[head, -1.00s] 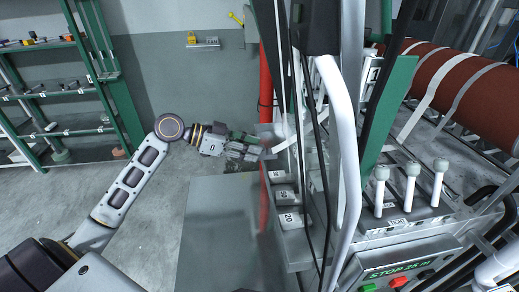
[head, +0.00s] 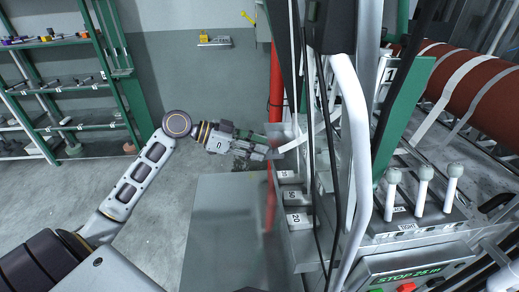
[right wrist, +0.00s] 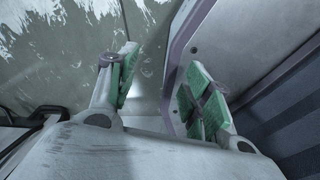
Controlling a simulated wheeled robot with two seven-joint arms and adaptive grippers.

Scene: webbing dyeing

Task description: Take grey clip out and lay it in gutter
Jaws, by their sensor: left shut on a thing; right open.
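My left gripper (head: 272,152) reaches in from the left to the machine's near side. Its fingertips are shut at the end of a pale webbing strip (head: 293,144), which runs up and right behind the dark cables. I cannot make out a grey clip or a gutter clearly; the fingers cover what is between them. My right gripper (right wrist: 160,88) shows in the right wrist view, open, with green pads and nothing between its fingers.
Numbered grey blocks (head: 297,219) step down the machine's side below the left gripper. A white curved tube (head: 357,130) and dark cables stand in front of the machine. White levers (head: 423,188) and a stop panel (head: 408,275) are at right. Green shelves (head: 75,87) stand far left.

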